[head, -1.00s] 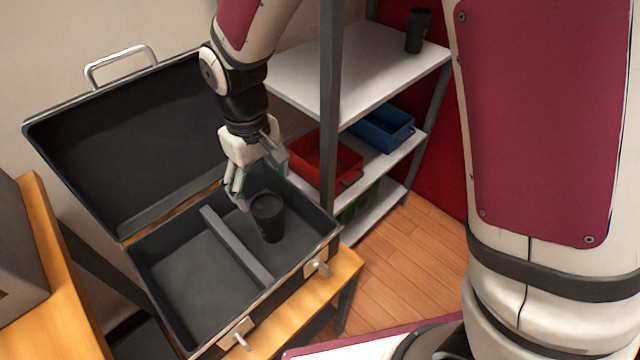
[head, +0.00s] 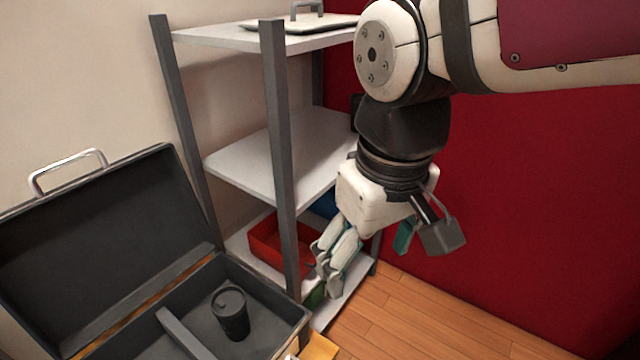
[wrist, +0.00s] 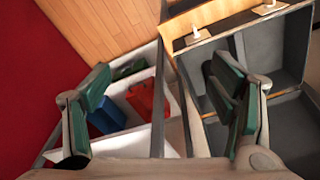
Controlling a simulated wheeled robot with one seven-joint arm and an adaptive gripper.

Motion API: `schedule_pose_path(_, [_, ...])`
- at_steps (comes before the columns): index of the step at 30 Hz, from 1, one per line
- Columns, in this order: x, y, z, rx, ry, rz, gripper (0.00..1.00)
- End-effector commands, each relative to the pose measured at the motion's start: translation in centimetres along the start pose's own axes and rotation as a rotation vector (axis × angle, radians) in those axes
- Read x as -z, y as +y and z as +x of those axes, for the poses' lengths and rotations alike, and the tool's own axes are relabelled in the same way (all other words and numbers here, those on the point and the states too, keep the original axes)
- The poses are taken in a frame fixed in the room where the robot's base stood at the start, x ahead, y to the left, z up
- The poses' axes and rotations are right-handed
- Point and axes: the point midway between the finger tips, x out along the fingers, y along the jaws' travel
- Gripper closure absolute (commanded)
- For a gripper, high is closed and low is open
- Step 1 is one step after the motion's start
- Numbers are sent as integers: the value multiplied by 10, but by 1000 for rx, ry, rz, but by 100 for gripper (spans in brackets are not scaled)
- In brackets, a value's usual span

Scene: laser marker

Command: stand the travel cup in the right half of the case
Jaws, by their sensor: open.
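The black travel cup (head: 231,312) stands upright in the right half of the open dark case (head: 95,345), to the right of the divider (head: 186,334). It is apart from my gripper. My gripper (head: 368,256) is open and empty, up and to the right of the case, in front of the shelf rack. In the wrist view my gripper's fingers (wrist: 164,88) are spread wide. The case (wrist: 268,60) shows at the right there, partly covered by a finger, and I cannot make out the cup.
The grey shelf rack (head: 278,130) stands behind the case, close to my gripper. A red bin (head: 272,250) and a blue bin (head: 324,205) are on its lower shelf. A tray (head: 310,23) lies on top. Wooden floor (head: 420,320) is clear at the right.

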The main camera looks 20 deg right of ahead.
Motion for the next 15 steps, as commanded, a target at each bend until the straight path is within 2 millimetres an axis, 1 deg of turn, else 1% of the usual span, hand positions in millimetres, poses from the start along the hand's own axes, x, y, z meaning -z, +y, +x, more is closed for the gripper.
schedule_pose_path(1, [-17, 5, -5, 0, 16, 33, 23])
schedule_pose_path(3, [-37, 10, -8, 1, 23, 70, 23])
schedule_pose_path(6, [-59, 13, -9, 4, 32, 110, 23])
schedule_pose_path(10, [-76, 14, -9, 7, 37, 138, 23])
schedule_pose_path(15, [-80, 14, -8, 8, 37, 146, 23])
